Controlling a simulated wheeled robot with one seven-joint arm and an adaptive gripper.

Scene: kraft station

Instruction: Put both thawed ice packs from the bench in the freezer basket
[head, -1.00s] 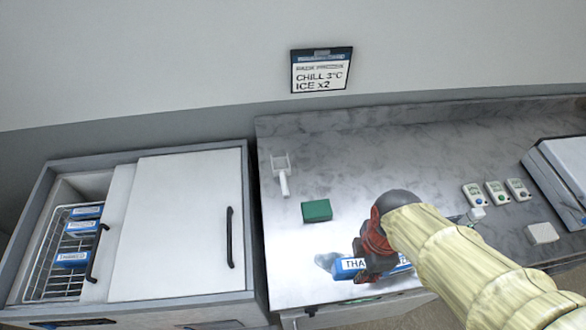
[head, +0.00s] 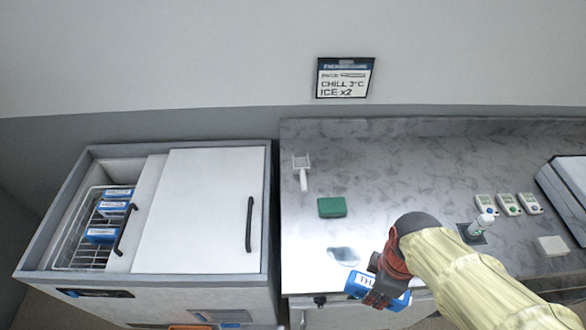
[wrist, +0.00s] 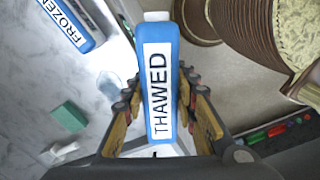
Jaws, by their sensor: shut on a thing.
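My gripper (head: 378,281) is shut on a blue ice pack (head: 397,301) with a white label. In the wrist view this held pack (wrist: 160,62) reads THAWED and sits between both fingers. In the head view it is at the bench's front edge, tilted. A second blue pack (wrist: 70,20), labelled FROZEN, lies on the bench at the upper left of the wrist view; my arm seems to hide it in the head view. The wire freezer basket (head: 61,246), at far left in the open part of the chest freezer, holds three blue packs (head: 101,235).
The freezer's white sliding lid (head: 195,215) has black handles and covers its right part. On the bench (head: 400,165) are a wet patch (head: 343,256), a green block (head: 332,207), a white scoop (head: 302,172) and several small devices (head: 508,204). A sign (head: 345,78) reads CHILL 3°C, ICE x2.

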